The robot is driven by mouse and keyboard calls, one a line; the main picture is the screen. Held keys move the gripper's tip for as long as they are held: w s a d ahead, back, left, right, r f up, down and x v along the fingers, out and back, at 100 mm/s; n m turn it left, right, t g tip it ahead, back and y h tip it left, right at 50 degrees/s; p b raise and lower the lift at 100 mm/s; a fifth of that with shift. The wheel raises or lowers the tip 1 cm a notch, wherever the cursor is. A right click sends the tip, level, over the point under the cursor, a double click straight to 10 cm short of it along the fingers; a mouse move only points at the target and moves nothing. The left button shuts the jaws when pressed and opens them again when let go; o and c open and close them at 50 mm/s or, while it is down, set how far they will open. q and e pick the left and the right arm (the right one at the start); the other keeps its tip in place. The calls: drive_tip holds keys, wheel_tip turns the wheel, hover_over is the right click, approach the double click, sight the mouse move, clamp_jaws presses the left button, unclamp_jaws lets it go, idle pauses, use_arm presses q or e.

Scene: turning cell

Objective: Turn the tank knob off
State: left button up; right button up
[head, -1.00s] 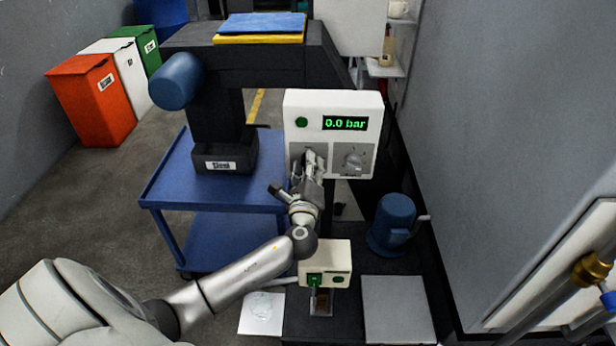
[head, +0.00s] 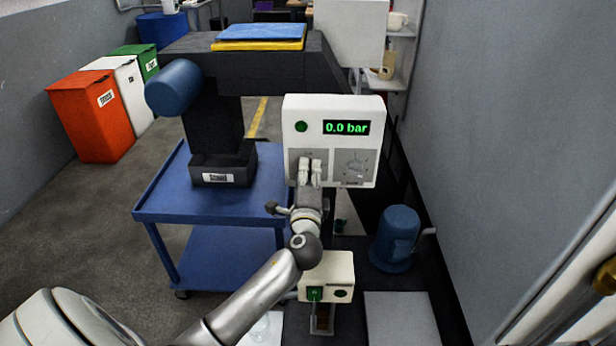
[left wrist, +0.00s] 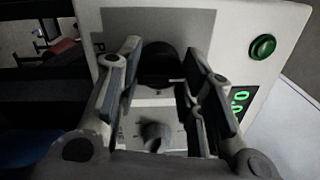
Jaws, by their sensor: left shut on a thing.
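A white control panel (head: 300,108) carries a green display reading 0.0 bar (head: 346,128) and two knobs on grey plates. My left gripper (head: 310,165) is at the left knob, its two fingers side by side and mostly hiding it in the head view. In the left wrist view that dark round knob (left wrist: 158,62) sits between the fingertips, and the gripper is shut on it. The right knob (head: 354,164) is free; it also shows in the left wrist view (left wrist: 154,134). The labels are too small or cut off to tell which is the tank knob.
A green button (head: 301,127) sits left of the display. A small white switch box (head: 340,265) stands below the panel, a blue motor-like unit (head: 397,238) at its right. A blue cart (head: 165,195) stands left; a grey wall closes the right.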

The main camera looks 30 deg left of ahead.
use_arm(q)
drive_tip(key=shift+f, duration=0.2)
drive_tip(key=o, duration=1)
drive_tip(key=shift+r, duration=0.1)
drive_tip(key=shift+o, duration=0.2)
drive_tip(key=shift+d, duration=0.1)
drive_tip(key=r+v, duration=0.1)
drive_tip(key=v, duration=1.1)
drive_tip(key=shift+f, duration=0.45)
